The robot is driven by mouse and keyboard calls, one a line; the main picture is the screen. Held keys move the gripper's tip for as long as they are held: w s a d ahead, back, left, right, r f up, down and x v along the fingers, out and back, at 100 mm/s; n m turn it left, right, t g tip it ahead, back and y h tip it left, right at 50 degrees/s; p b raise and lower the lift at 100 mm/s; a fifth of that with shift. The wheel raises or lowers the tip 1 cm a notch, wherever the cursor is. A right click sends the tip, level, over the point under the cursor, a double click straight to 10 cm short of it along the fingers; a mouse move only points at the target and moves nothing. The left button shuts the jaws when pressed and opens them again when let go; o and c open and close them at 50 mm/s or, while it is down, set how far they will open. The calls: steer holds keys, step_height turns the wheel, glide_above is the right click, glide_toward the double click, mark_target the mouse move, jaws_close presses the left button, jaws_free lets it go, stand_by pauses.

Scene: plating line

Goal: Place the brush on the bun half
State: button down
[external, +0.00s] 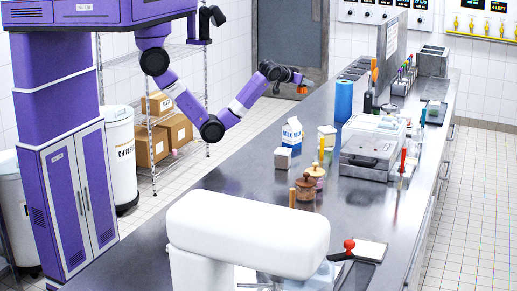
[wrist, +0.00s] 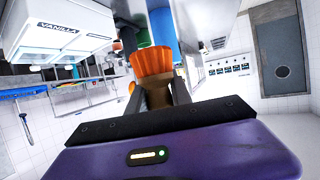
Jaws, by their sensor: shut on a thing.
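My gripper (external: 297,79) is at the end of my purple arm, high beyond the far left side of the long counter (external: 240,170). In the wrist view my gripper (wrist: 158,95) is shut on the brush (wrist: 152,60). The brush has flared orange bristles pointing away from my palm, and its brown base sits between the fingers. The brush also shows as a small orange patch (external: 302,89) below the gripper in the external view. I cannot make out the bun half in either view.
A large white rounded body (external: 250,235) blocks the near end. The counter's left part is clear.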

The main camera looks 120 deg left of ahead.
steer(key=s+f, duration=0.1)
steer(key=f, duration=0.3)
steer(key=s+f, duration=0.1)
steer(key=f, duration=0.4)
steer(key=s+a+f+p, duration=0.1)
steer(key=f, duration=0.3)
steer(key=shift+s+f, duration=0.15)
steer(key=shift+f, duration=2.65)
steer(key=shift+f, duration=0.1)
steer(key=c, duration=1.6)
jaws_free()
steer(key=o, duration=0.4)
steer(key=shift+o, duration=0.2)
